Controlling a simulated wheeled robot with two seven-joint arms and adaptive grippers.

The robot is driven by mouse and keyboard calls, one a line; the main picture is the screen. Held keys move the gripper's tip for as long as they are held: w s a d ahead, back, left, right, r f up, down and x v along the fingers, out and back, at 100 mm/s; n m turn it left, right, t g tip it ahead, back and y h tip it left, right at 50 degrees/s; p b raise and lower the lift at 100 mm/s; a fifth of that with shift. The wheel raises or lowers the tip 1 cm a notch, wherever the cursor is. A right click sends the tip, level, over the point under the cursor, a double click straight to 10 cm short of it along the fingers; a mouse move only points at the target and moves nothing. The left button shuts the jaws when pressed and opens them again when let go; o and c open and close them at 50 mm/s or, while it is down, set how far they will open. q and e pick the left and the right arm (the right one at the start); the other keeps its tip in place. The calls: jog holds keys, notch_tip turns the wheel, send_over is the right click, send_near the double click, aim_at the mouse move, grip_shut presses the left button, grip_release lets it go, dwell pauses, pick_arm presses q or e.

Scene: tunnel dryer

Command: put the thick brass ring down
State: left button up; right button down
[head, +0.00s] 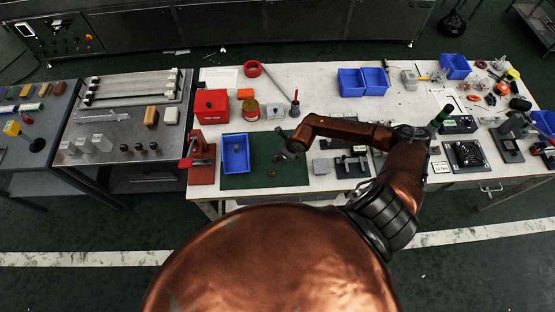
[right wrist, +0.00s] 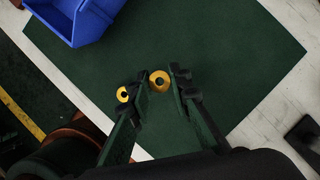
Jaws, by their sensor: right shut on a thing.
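My right gripper (right wrist: 159,82) is shut on a brass ring (right wrist: 159,79), held between its fingertips above the green mat (right wrist: 225,60). A second, smaller-looking brass ring (right wrist: 122,94) lies on the mat just outside the left finger in the right wrist view. In the head view, one brass ring (head: 272,172) shows on the green mat (head: 265,182), and my right gripper (head: 284,156) hangs over the mat's right part. The held ring is too small to make out there. The gap between held ring and mat is hard to judge. My left gripper is not in view.
A blue bin (head: 236,154) stands on the mat's left side; its corner shows in the right wrist view (right wrist: 75,22). A red press (head: 201,160) is left of it. A red box (head: 211,106) stands behind. Grey blocks and fixtures (head: 352,165) lie right of the mat. The mat's front is mostly clear.

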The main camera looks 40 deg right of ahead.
jog(key=shift+w+f, duration=0.25)
jog(key=shift+d+f+p, duration=0.1)
jog(key=shift+f+p, duration=0.25)
jog(key=shift+f, duration=1.25)
jog(key=shift+f, duration=0.1)
jog(key=c, duration=1.8)
grip_release()
jog(key=shift+o, duration=0.2)
